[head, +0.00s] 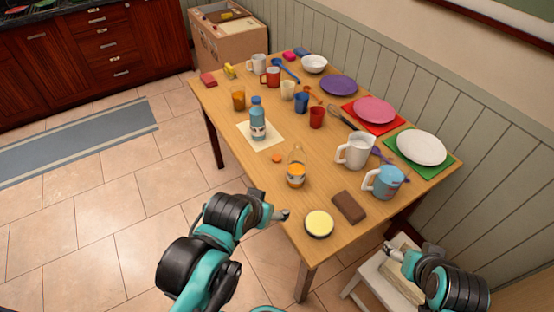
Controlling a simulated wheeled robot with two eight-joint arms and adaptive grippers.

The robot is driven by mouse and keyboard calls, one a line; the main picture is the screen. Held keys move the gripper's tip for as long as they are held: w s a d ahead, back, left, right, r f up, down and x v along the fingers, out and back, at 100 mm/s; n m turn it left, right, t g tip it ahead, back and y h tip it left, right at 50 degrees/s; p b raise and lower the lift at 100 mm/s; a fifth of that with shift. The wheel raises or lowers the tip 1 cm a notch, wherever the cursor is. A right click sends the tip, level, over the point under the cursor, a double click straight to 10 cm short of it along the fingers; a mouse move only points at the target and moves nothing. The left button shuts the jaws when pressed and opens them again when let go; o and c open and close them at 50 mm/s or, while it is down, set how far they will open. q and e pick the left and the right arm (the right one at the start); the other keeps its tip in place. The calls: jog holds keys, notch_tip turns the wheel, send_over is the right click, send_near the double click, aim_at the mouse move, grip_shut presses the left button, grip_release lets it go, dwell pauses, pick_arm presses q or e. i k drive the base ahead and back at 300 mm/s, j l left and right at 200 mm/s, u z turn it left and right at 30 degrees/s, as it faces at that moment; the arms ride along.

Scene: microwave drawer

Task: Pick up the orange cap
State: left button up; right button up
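A small orange cap (277,158) lies on the wooden table (232,118), between the white sheet and a clear bottle with orange contents. My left gripper (283,214) is at the table's near left edge, below the cap in the picture and clearly apart from it. Nothing shows in its fingers, but they are too small to tell whether they are open. My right gripper (391,251) is low at the right, beside the table's near end and far from the cap. Its finger state cannot be told.
The bottle (296,170) stands close right of the cap. A blue bottle (257,122) stands on the white sheet (276,138). A round yellow-topped container (319,223) and brown block (348,207) lie at the near end. Mugs and plates crowd the right side. A white stool (370,274) stands below.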

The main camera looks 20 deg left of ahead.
aim_at(276, 158)
jog(key=j+z, duration=0.1)
jog(key=z, duration=0.4)
jog(key=j+z, duration=0.35)
jog(key=j, duration=0.5)
jog(key=j+z, duration=0.35)
jog(key=j, duration=1.2)
